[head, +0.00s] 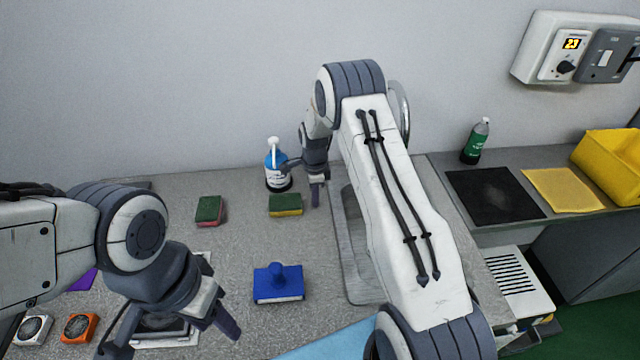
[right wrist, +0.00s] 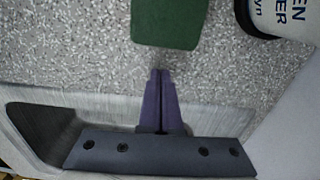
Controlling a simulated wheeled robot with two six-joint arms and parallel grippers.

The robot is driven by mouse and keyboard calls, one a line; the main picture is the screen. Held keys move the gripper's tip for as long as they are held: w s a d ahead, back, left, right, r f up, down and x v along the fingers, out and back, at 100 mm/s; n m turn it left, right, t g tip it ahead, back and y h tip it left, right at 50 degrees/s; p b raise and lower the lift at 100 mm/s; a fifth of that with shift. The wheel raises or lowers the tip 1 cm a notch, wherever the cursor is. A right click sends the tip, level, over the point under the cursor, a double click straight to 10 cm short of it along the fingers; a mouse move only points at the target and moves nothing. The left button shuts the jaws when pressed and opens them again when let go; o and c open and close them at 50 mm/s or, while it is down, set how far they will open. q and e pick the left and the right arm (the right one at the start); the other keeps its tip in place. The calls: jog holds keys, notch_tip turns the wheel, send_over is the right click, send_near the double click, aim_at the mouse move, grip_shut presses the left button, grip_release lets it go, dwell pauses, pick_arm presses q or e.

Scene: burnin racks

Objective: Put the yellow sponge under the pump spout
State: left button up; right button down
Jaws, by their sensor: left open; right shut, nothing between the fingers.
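The yellow sponge (head: 287,211) has a green scouring top and lies flat on the counter, just in front of the blue pump bottle (head: 276,174) with a white pump head (head: 273,145). In the right wrist view its green top (right wrist: 168,24) shows at the upper edge, with the bottle's base (right wrist: 285,14) at the upper right. My right gripper (head: 315,198) is shut and empty just right of the sponge, apart from it; its fingertips (right wrist: 160,74) point at it. My left gripper (head: 172,335) is open and empty at the lower left. The spout's direction is hard to tell.
A red sponge with a green top (head: 209,211) lies left of the yellow one. A green bottle (head: 475,143) stands far right.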

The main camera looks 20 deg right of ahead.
aim_at(299, 200)
jog(key=shift+w+a+p, duration=0.15)
jog(key=shift+a+p, duration=0.05)
jog(key=shift+a, duration=0.45)
jog(key=shift+w+a+p, duration=0.15)
jog(key=shift+a, duration=0.45)
jog(key=shift+w+a+b, duration=0.25)
jog(key=shift+a+b, duration=0.35)
jog(key=shift+a, duration=0.5)
